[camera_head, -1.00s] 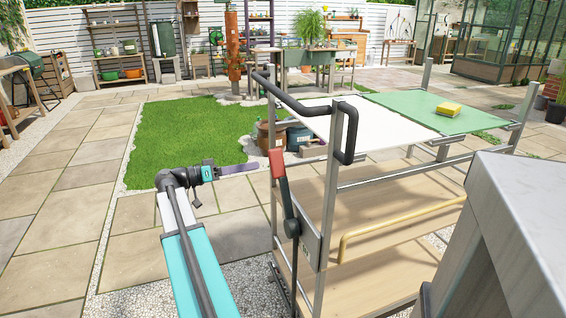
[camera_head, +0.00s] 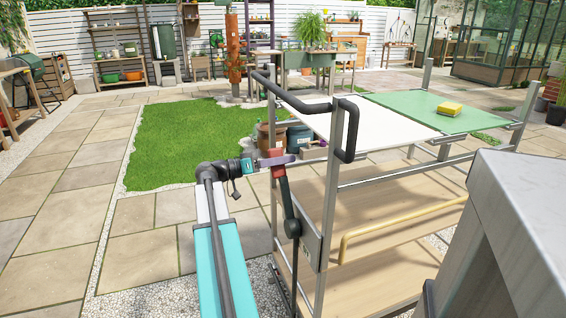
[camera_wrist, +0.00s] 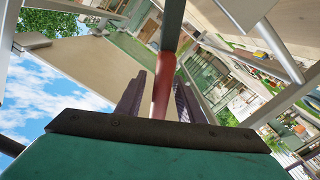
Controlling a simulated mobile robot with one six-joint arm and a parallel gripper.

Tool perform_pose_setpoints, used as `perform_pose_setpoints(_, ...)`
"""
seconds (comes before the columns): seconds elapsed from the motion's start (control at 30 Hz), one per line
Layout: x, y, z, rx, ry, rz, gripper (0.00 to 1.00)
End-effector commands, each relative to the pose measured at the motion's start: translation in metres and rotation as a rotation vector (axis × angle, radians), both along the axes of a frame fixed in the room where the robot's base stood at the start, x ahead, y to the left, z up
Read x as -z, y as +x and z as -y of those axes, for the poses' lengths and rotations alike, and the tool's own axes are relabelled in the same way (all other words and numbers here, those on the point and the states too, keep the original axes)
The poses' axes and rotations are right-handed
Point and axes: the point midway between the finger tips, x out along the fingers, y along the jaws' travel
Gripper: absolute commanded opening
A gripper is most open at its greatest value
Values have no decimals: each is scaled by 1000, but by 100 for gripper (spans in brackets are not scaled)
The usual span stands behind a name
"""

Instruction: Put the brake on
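The brake lever (camera_head: 287,205) is a dark bar with a red grip (camera_head: 278,172), standing nearly upright on the near left side of the metal cart (camera_head: 327,190). My gripper (camera_head: 284,160) reaches the red grip from the left, with a purple finger crossing in front of it. In the wrist view, the red grip (camera_wrist: 162,92) lies between the two purple fingers of my gripper (camera_wrist: 160,84). Small gaps show on both sides of it, so the fingers look open around it.
The cart has a black push handle (camera_head: 310,108) above the lever and a yellow rail (camera_head: 400,228) on its side. A yellow sponge (camera_head: 449,109) lies on its green top panel (camera_head: 405,104). A grey metal block (camera_head: 520,220) stands at the near right. Paving to the left is clear.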

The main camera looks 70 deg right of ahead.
Motion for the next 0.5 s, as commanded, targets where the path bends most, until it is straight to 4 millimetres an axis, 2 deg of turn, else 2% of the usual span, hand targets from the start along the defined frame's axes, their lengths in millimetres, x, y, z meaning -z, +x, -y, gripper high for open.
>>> perform_pose_setpoints(0.33, 0, -2, 1, 0, 0, 0, 34)
perform_pose_setpoints(0.5, 0, -2, 1, 0, 0, 0, 6)
